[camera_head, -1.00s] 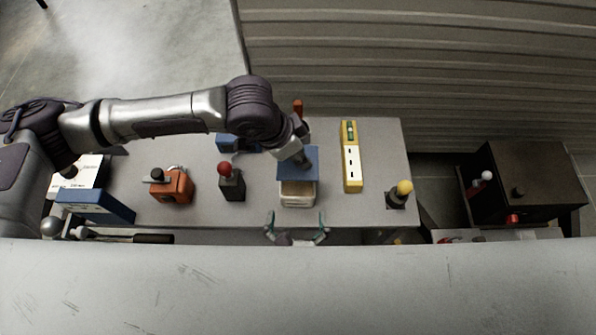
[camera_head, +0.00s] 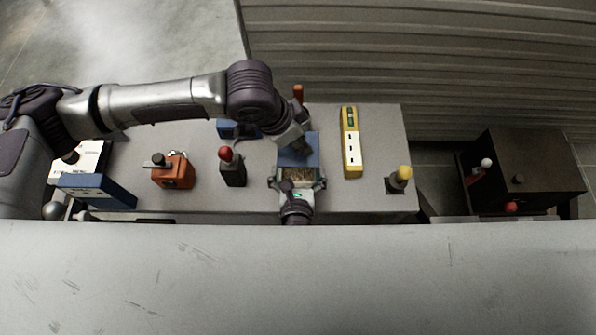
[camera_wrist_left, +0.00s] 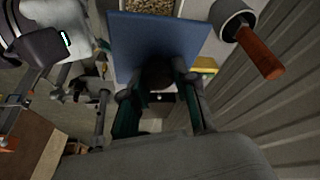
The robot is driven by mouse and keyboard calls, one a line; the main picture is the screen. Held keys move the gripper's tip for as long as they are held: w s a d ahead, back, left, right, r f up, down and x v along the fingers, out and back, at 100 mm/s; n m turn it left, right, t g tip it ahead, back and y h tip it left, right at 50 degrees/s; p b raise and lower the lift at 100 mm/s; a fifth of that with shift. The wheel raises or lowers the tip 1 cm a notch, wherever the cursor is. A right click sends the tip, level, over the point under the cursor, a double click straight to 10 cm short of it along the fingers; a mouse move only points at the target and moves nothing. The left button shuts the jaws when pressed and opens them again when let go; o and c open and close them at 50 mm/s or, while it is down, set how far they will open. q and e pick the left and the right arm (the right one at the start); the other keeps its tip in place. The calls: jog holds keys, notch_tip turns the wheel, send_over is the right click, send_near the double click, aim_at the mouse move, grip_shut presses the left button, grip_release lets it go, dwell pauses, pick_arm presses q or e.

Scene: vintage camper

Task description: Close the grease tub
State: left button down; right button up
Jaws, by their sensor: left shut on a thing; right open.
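The grease tub (camera_head: 297,184) is a pale box near the table's front edge, with grainy brown contents showing in its open front part. Its blue lid (camera_head: 300,150) stands at the tub's back side and also shows as a flat blue panel in the left wrist view (camera_wrist_left: 160,38). My left gripper (camera_head: 301,143) reaches in from behind and is shut on the lid; its fingers (camera_wrist_left: 160,85) meet the panel's edge. My right gripper (camera_head: 297,184) is open at the table's front, one finger on each side of the tub. Whether the fingers touch the tub is unclear.
A dark block with a red knob (camera_head: 231,168) and an orange box (camera_head: 173,171) stand left of the tub. A yellow-and-white strip (camera_head: 351,150) and a yellow-knobbed switch (camera_head: 400,178) stand right. A red handle (camera_wrist_left: 261,52) is close to my left gripper.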

jog(key=shift+x, duration=0.75)
jog(key=c, duration=1.4)
pick_arm(q)
jog(key=shift+w+f, duration=0.15)
jog(key=shift+f, duration=2.35)
pick_arm(e)
jog(key=shift+c, duration=0.2)
pick_arm(q)
jog(key=shift+f, duration=0.1)
pick_arm(e)
jog(key=shift+f, duration=0.1)
